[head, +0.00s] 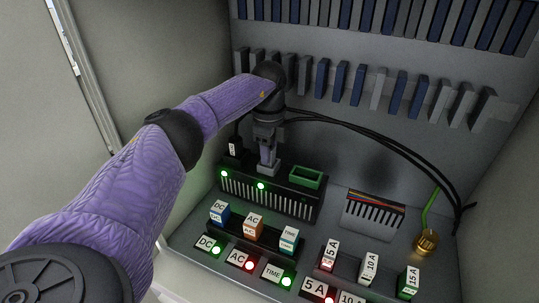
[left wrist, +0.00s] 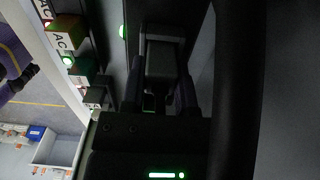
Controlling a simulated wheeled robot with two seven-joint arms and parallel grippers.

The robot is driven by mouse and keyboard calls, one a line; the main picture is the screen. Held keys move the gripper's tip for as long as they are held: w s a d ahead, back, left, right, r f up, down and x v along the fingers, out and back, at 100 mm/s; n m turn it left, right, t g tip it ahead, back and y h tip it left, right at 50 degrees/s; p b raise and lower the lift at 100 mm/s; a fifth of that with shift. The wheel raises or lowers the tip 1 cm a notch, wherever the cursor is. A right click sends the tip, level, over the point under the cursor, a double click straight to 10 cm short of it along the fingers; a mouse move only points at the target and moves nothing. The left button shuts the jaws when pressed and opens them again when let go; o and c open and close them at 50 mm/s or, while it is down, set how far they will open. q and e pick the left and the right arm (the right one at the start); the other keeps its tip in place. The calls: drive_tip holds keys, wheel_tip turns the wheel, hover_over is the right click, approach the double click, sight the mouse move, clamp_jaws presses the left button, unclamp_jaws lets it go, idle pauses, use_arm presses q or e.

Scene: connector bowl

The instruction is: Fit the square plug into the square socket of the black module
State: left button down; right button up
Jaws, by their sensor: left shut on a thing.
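The black module (head: 268,197) stands at the back of the cabinet floor, with a slotted front and two green lights. My left gripper (head: 267,150) points down over its top, between the black plug at left and the green connector at right. It is shut on a grey block, apparently the square plug (head: 268,166), at the module's top. The plug also shows between the fingers in the left wrist view (left wrist: 163,57). The square socket is hidden under plug and gripper; I cannot tell how deep the plug sits. My right gripper is out of view.
A black plug (head: 233,149) with a white label stands left of the gripper, a green connector (head: 306,177) right of it. Labelled blocks (head: 253,227) line the front.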

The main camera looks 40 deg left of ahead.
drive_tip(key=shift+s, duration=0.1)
use_arm(q)
drive_tip(key=shift+f, duration=0.1)
drive_tip(key=c, duration=0.5)
unclamp_jaws()
drive_tip(key=shift+c, duration=0.2)
drive_tip(key=shift+o, duration=0.9)
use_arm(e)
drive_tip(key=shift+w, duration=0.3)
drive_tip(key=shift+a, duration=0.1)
use_arm(q)
wheel_tip(320, 180, up, 12)
drive_tip(key=p, duration=0.4)
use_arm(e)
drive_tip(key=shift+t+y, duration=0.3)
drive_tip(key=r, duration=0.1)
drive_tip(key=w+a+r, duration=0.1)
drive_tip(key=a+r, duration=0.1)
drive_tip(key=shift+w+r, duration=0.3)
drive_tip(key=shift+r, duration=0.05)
